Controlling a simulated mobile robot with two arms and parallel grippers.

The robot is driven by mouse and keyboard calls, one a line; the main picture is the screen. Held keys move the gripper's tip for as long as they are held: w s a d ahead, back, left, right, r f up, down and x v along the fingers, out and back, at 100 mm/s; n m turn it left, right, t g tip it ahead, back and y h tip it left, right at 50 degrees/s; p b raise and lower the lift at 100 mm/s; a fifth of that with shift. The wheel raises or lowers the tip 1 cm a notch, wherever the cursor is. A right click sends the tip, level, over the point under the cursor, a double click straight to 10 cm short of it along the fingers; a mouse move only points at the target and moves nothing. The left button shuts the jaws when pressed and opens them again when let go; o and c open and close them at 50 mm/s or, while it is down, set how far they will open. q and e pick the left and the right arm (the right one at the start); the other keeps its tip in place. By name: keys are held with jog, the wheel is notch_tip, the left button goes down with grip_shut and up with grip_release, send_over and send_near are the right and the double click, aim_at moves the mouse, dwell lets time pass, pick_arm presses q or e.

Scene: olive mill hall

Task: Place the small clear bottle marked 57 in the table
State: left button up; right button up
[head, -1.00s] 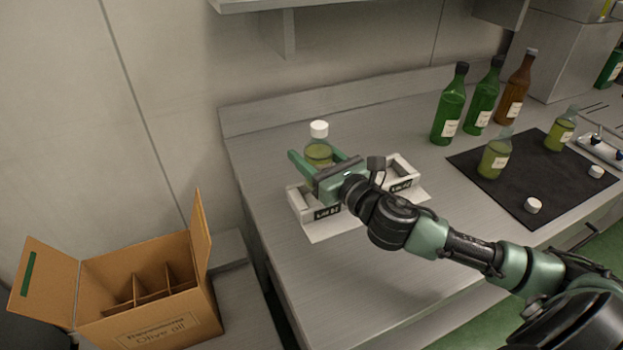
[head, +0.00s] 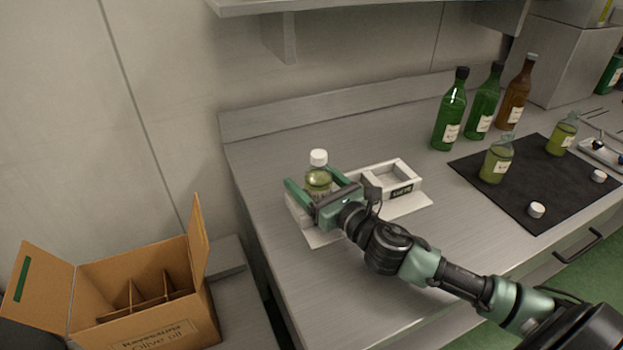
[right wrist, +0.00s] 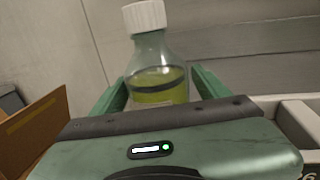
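A small clear bottle (head: 318,181) with a white cap and yellow-green oil stands upright between the fingers of my right gripper (head: 311,180). The right wrist view shows the bottle (right wrist: 158,80) with a green finger close against each side; its number is not readable. My right gripper is shut on it at the left part of a white two-place holder (head: 412,202) on the table (head: 290,263). The gripper hides the bottle's base, so I cannot tell whether it touches the holder's floor. The holder's right place is empty and has a dark label. My left gripper is not in view.
Two green bottles (head: 451,118) and a brown bottle (head: 515,95) stand at the back right. A dark mat (head: 530,180) holds two small oil bottles (head: 497,158) and two white caps (head: 536,210). An open carton (head: 165,328) is at the lower left. A shelf (head: 300,5) hangs above.

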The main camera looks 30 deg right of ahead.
aim_at(327, 194)
dwell(0.3)
jog(key=s, duration=0.3)
jog(key=s+d+b, duration=0.1)
jog(key=s, duration=0.2)
jog(key=s+b, duration=0.1)
jog(key=s, duration=0.3)
jog(key=shift+d, duration=0.2)
jog(key=shift+s, duration=0.85)
jog(key=shift+s+d+r, duration=0.1)
jog(key=shift+r, duration=0.1)
